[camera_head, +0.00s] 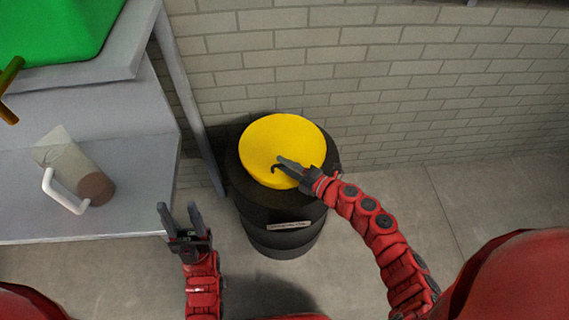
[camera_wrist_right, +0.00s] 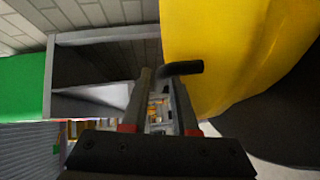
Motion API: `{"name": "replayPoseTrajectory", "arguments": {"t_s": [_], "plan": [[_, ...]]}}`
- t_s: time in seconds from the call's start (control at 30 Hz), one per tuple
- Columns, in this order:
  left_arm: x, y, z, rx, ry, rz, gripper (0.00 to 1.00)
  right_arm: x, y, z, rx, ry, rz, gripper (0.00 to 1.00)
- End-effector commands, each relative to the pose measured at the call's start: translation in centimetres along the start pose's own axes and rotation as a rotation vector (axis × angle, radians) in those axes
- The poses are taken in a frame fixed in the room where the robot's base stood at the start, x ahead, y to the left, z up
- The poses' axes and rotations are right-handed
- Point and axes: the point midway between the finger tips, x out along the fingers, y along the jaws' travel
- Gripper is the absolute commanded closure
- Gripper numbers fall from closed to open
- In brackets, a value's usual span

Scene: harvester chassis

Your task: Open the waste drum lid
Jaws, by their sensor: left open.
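The yellow waste drum lid (camera_head: 283,138) lies on top of the black drum (camera_head: 270,215), which stands on the floor against the wall. A small dark hooked handle (camera_head: 275,169) shows at the lid's near side; it also shows in the right wrist view (camera_wrist_right: 183,68), beside the yellow lid. My right gripper (camera_head: 291,170) is over the near edge of the lid, with its fingertips close to the handle. Its fingers look apart, with a gap between them; I cannot tell whether they touch the handle. My left gripper (camera_head: 180,214) is open and empty, left of the drum.
A grey shelf unit (camera_head: 100,225) stands left of the drum, its leg close to the drum. A green object (camera_head: 60,30) sits on top. A brick wall (camera_head: 420,80) is behind; the floor at right is clear.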

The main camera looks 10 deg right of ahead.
Motion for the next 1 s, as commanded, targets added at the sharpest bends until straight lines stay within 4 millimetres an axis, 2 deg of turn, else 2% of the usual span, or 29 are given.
{"name": "replayPoseTrajectory", "arguments": {"t_s": [0.3,0.43,0.47,1.0], "plan": [[0.01,0.0,0.0,0.0,0.0,0.0,0.5,0.28,0.0,-0.05,0.0,0.001,0.0,0.75],[0.02,0.0,0.0,0.0,0.0,0.0,0.5,0.26,0.0,-0.04,0.0,0.001,0.0,0.98],[0.01,0.0,0.0,0.0,0.0,0.0,0.5,0.27,0.01,-0.04,0.0,0.001,0.0,1.0],[0.01,0.0,0.0,0.0,0.0,0.0,0.5,0.23,-0.03,-0.03,-0.001,0.0,0.0,1.0]]}}
